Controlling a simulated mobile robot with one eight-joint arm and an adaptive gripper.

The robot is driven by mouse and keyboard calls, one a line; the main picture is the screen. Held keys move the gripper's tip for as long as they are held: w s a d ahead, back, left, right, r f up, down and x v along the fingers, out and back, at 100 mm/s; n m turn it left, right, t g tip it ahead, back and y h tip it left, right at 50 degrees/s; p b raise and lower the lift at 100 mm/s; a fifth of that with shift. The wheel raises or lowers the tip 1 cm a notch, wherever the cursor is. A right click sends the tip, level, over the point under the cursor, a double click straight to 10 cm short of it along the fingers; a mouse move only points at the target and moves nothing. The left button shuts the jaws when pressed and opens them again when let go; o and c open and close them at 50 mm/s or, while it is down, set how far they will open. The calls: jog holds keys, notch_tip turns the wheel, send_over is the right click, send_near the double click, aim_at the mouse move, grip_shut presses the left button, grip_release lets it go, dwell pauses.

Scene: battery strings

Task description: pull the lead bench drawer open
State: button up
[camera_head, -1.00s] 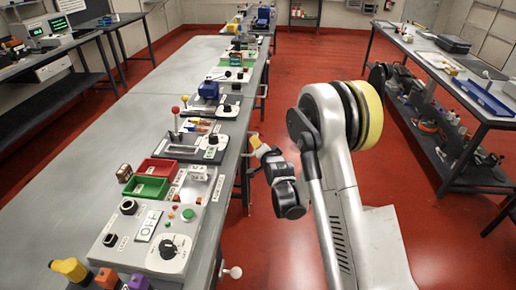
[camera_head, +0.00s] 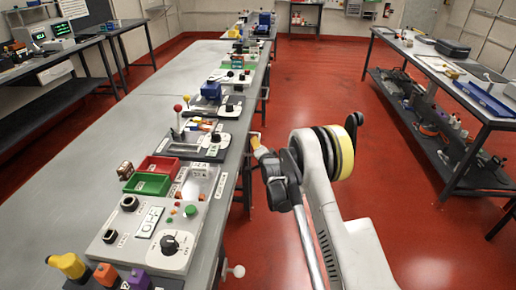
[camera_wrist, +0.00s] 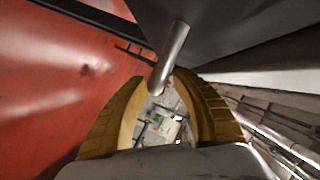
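The lead bench (camera_head: 85,200) is the long grey table left of my arm in the head view. My gripper (camera_head: 256,142) is at its right edge, its yellow fingers small and partly hidden by my wrist. In the wrist view my gripper (camera_wrist: 163,80) looks open, with a gap between its curved yellow fingers. A round metal bar (camera_wrist: 170,55), apparently a handle, reaches down to the fingertips and overlaps the gap. Contact cannot be told. A dark grey panel (camera_wrist: 245,30) fills the top right. The drawer itself is not clearly recognisable.
A control panel (camera_head: 103,238) and red (camera_head: 160,166) and green (camera_head: 147,184) trays stand on the bench. A white knob (camera_head: 238,271) sticks out from its near edge. Another table (camera_head: 440,66) stands at the right. Red floor (camera_head: 320,85) lies open between the benches.

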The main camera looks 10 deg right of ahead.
jog(key=shift+w, duration=0.2)
jog(key=shift+c, duration=0.5)
grip_shut()
jog(key=shift+s+d, duration=0.1)
